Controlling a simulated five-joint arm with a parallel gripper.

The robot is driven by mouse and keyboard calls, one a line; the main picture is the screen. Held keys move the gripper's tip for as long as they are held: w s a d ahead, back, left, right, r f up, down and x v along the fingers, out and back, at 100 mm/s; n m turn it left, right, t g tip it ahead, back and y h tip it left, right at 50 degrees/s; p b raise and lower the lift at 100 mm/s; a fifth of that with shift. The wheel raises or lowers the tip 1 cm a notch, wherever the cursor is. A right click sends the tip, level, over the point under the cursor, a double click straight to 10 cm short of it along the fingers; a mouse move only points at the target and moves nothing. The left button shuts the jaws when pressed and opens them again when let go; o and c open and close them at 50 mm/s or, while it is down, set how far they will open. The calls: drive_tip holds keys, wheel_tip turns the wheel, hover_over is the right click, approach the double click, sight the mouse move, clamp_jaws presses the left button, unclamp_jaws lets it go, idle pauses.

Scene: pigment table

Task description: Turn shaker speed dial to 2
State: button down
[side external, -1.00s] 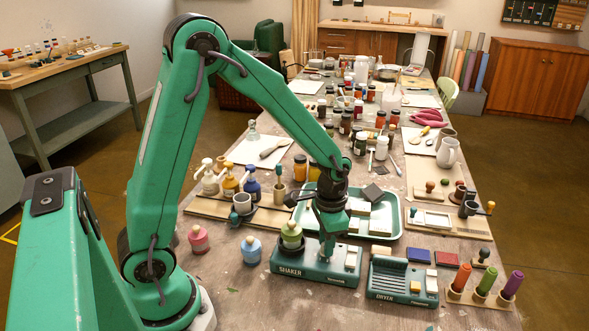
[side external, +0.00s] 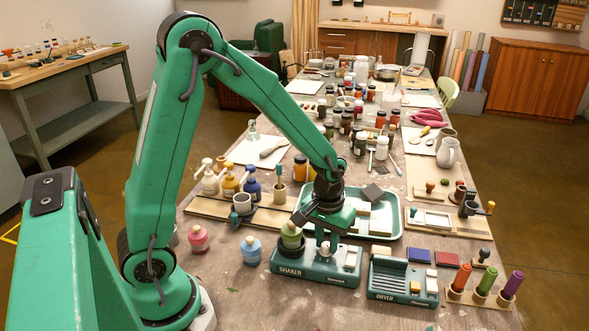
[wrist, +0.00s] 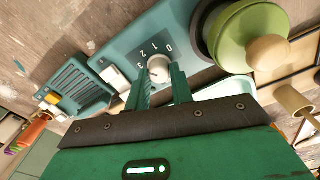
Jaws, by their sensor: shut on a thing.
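The green shaker (side external: 290,271) stands on the near part of the table, with a green-lidded jar (side external: 291,236) on its left side. Its white speed dial (wrist: 159,69) has the numbers 0, 1, 2 and 3 printed in an arc beside it. My gripper (wrist: 160,80) reaches down over the shaker, with one finger on each side of the dial, shut on it. The dial (side external: 325,252) also shows below my gripper in the side view. I cannot tell which number its mark points to.
The dryer (side external: 402,280) stands right of the shaker. A green tray (side external: 388,233) lies behind. Orange, green and purple markers stand in a holder (side external: 477,299) at the right.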

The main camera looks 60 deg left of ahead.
sight(325, 244)
drive_tip(key=shift+s+a, duration=0.15)
drive_tip(key=shift+s, duration=0.1)
drive_tip(key=c, duration=1.2)
unclamp_jaws()
drive_tip(key=shift+w, duration=0.1)
drive_tip(key=shift+r, duration=0.4)
wheel_tip(325, 244, up, 6)
drive_tip(key=shift+r, duration=0.45)
